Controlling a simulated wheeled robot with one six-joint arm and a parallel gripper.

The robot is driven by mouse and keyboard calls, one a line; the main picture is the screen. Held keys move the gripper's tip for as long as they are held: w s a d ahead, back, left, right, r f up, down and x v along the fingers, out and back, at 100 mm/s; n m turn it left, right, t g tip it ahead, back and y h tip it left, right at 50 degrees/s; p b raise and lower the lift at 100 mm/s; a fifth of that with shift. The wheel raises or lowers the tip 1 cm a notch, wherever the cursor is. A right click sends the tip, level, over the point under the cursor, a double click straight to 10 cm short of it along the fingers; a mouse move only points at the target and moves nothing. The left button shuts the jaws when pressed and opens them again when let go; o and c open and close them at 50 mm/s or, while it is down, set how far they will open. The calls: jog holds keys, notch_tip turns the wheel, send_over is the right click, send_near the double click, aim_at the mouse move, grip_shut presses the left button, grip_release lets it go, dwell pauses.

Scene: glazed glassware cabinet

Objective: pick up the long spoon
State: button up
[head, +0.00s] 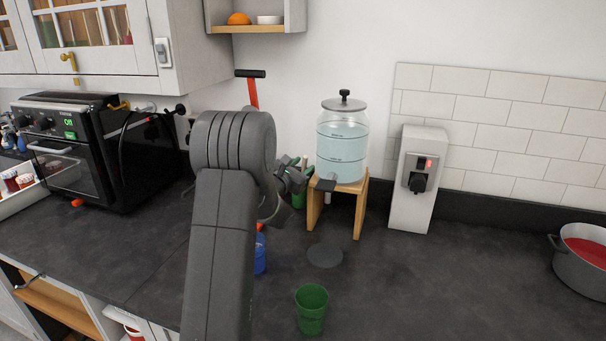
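I cannot make out a long spoon in the head view. My gripper (291,181) is partly hidden behind my own arm, left of the water dispenser. Its fingers are small and dark, and I cannot tell whether they are open or shut or hold anything. A green object (299,198) is partly visible right behind the gripper. It is too covered to tell what it is or whether anything stands in it.
A water dispenser (343,135) stands on a wooden stand (357,206). A green cup (312,309), a dark round disc (324,255) and a partly hidden blue bottle (260,254) are in front. A pot (583,270) is at right, a black oven (95,150) at left. The right-centre counter is clear.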

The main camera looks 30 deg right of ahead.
grip_shut()
jog(key=shift+r, duration=0.1)
